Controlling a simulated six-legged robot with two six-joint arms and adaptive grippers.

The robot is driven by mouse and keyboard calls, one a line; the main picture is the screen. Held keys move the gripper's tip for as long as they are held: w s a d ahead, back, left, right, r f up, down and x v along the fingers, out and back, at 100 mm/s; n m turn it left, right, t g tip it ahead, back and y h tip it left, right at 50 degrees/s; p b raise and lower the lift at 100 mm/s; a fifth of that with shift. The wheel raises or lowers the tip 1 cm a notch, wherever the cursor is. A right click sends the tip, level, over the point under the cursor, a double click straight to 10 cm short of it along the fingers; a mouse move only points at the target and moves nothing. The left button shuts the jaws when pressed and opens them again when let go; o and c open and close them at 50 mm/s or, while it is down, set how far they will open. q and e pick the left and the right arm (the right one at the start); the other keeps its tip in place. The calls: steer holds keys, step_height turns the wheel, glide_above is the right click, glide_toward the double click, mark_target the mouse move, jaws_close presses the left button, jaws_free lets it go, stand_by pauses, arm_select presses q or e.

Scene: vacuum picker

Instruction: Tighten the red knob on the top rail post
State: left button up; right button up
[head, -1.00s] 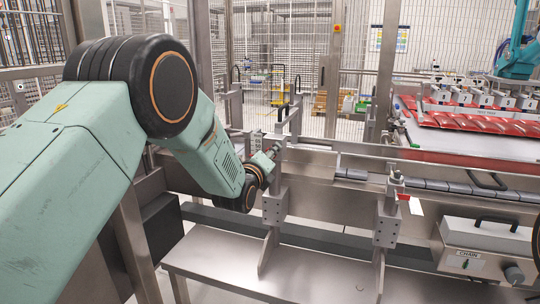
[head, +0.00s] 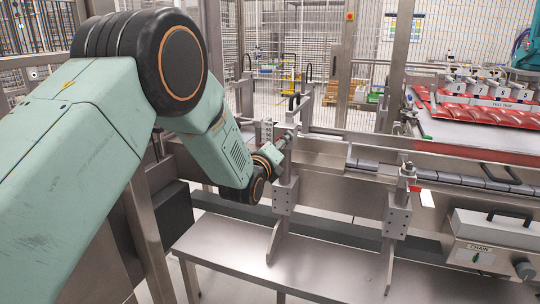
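My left arm reaches in from the left, and its small gripper (head: 284,141) is at the upper end of the left metal rail post (head: 285,196). The gripper is too small and too overlapped with the post to show whether its fingers are open or touch anything. No red knob shows clearly at that post; it may be hidden by the gripper. A second rail post (head: 397,217) stands to the right, with a small red piece (head: 414,188) beside its upper part. I cannot tell whether this piece is a knob. My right gripper is out of view.
A steel shelf (head: 240,255) lies below the posts. A conveyor with grey blocks (head: 440,181) runs behind the right post. A grey box labelled CHAIN (head: 480,252) is at the lower right. Red packs (head: 480,116) lie at the back right.

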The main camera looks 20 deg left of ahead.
arm_select(q)
steer(key=s, duration=1)
steer(key=shift+s+a, duration=0.2)
steer(key=shift+s, duration=0.1)
steer(key=s+f+n+g, duration=0.4)
steer(key=s+f+n, duration=0.3)
steer(key=f+n, duration=0.35)
steer(key=s+f+n+g, duration=0.4)
steer(key=s+f+n, duration=0.2)
steer(key=f+n, duration=0.4)
steer(key=s+f+n+g, duration=0.2)
steer(key=s+f, duration=0.3)
steer(key=s, duration=0.5)
steer(key=s+f+n+g, duration=0.2)
steer(key=s+f+g, duration=0.2)
steer(key=s, duration=0.7)
steer(key=s+f+n+g, duration=0.2)
steer(key=s+f+g, duration=0.2)
steer(key=s+f, duration=0.3)
steer(key=s, duration=0.3)
steer(key=shift+s+a+f+y, duration=0.25)
steer(key=shift+s+f+y, duration=0.05)
steer(key=shift+s, duration=0.05)
